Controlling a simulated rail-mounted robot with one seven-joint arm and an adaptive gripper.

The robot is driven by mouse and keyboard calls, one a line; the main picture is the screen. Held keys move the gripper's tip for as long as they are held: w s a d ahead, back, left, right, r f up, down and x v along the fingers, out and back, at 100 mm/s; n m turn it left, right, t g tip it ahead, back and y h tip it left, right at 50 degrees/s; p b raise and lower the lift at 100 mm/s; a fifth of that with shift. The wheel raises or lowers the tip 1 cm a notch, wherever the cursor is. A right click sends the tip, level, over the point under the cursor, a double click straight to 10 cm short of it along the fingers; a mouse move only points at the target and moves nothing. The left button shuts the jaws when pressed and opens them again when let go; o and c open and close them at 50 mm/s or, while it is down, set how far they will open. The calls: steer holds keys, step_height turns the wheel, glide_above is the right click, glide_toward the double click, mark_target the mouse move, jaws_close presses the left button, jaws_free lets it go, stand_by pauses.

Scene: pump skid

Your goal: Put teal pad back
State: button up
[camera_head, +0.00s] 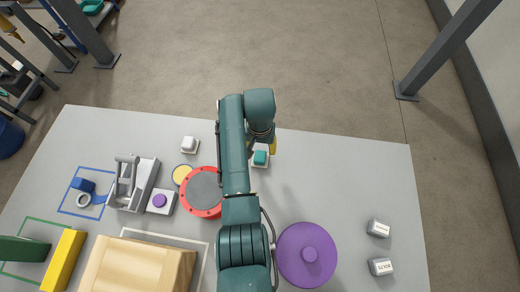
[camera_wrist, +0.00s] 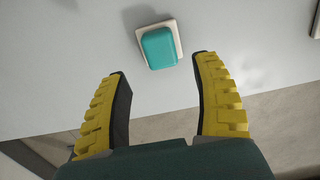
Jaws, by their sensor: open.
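The teal pad (camera_head: 260,157) sits on a small white base (camera_head: 260,166) near the far edge of the grey table, right of my arm. In the wrist view the teal pad (camera_wrist: 159,48) lies on its white base (camera_wrist: 179,41), ahead of the fingertips. My gripper (camera_wrist: 163,76) is open and empty, its yellow fingers on either side, below the pad in the picture. In the head view my gripper (camera_head: 273,146) is mostly hidden behind my wrist, with a bit of yellow finger beside the pad.
A red-rimmed round disc (camera_head: 203,192), a purple lid (camera_head: 306,255), a grey clamp-like fixture (camera_head: 133,183) and a wooden box (camera_head: 138,266) stand nearer. Two grey labelled boxes (camera_head: 379,228) are at right.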

steer(key=w+d+r+t+p, duration=0.1)
steer(key=w+r+t, duration=0.2)
steer(key=r, duration=0.4)
steer(key=w+r+t, duration=0.3)
steer(key=r, duration=0.3)
step_height(320, 180, up, 15)
steer(key=t, duration=0.7)
glide_above(260, 157)
steer(key=w+d, duration=0.4)
steer(key=w, duration=0.2)
steer(key=s+d+r+t, duration=0.1)
steer(key=s+r+t, duration=0.3)
steer(key=s+r, duration=0.5)
steer(key=s+d+r+n+t, duration=0.1)
steer(key=s+r+t, duration=0.4)
steer(key=s+r, duration=0.4)
step_height(260, 157, up, 4)
steer(key=shift+d+r, duration=0.15)
steer(key=shift+d, duration=0.15)
